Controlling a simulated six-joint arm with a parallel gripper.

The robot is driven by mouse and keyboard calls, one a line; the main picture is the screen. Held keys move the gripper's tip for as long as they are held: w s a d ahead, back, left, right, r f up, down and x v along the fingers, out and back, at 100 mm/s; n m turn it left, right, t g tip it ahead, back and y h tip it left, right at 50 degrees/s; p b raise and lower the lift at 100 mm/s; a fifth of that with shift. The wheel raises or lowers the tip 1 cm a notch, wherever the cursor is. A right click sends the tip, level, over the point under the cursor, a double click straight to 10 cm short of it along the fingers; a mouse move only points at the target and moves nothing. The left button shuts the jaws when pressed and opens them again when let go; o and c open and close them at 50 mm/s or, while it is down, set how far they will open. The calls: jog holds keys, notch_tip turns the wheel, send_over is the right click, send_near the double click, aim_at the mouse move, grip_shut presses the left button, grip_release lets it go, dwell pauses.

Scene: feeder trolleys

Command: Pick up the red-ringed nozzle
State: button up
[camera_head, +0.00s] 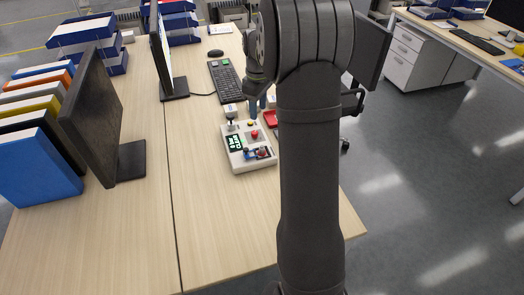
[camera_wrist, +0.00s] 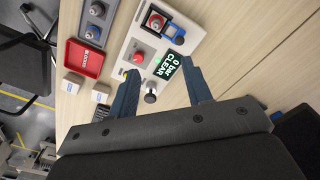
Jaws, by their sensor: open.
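In the wrist view, a light control unit (camera_wrist: 128,52) has a square holder with a grey nozzle (camera_wrist: 155,21) that shows some red. A grey rack (camera_wrist: 82,15) beside it holds two grey nozzles, one at the top (camera_wrist: 97,10) and a lower one (camera_wrist: 92,32) with a reddish tint. I cannot tell for certain which is the red-ringed one. My gripper (camera_wrist: 162,88) is open and empty, its blue fingers spread over the unit's display edge and black knob. The unit (camera_head: 235,160) also shows in the head view; my arm hides the rack there.
The unit bears a green display (camera_wrist: 171,65), a red button (camera_wrist: 139,58) and a black knob (camera_wrist: 151,98). A red tray (camera_wrist: 84,72) and two small white boxes (camera_wrist: 73,86) lie nearby. A keyboard (camera_head: 226,82) and monitors stand on the desk; its front is clear.

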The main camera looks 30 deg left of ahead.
send_over(262, 146)
jog(key=a, duration=0.1)
jog(key=f, duration=1.1)
jog(key=shift+s+f, duration=0.25)
jog(key=shift+f, duration=0.1)
jog(key=shift+w+d+f, duration=0.1)
jog(key=shift+d+f, duration=0.05)
jog(key=shift+f, duration=0.75)
jog(key=shift+w+d+f, duration=0.1)
jog(key=shift+f, duration=0.85)
jog(key=shift+w+d+f, duration=0.1)
jog(key=shift+d+f, duration=0.05)
jog(key=shift+f, duration=0.75)
grip_shut()
